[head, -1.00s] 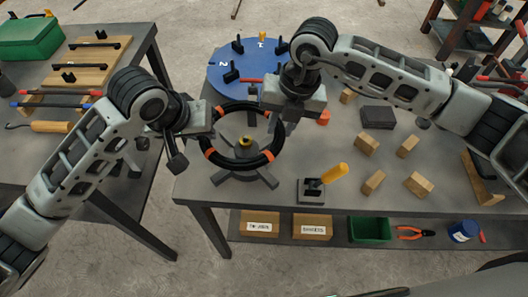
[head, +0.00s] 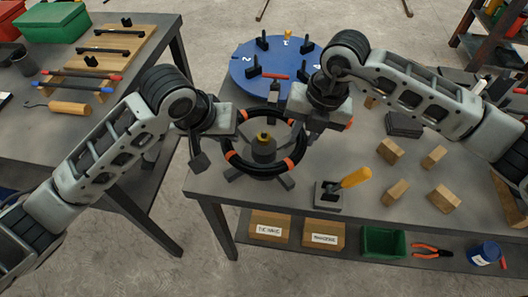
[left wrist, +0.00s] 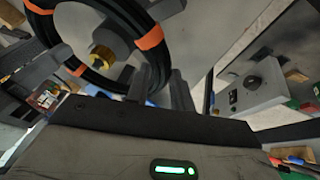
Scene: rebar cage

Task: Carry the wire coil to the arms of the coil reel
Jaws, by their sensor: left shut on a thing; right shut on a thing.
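The wire coil (head: 262,175) is a black ring with orange bands. In the head view it encircles the brass-topped hub of the coil reel (head: 263,147), with reel arms showing under and beyond the ring. I cannot tell whether it touches the arms. My left gripper (head: 226,133) is shut on the coil's left side. My right gripper (head: 300,119) is shut on its upper right side; its fingers are partly hidden. In the left wrist view the coil (left wrist: 122,75) is at upper left, with the brass knob of the reel (left wrist: 103,56) inside its ring.
A blue numbered disc (head: 245,72) with black pegs stands behind the reel. A yellow-handled tool (head: 355,178) on a grey base and several wooden blocks (head: 390,151) lie to the right. The left table (head: 30,137) holds rods and a green box (head: 52,24).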

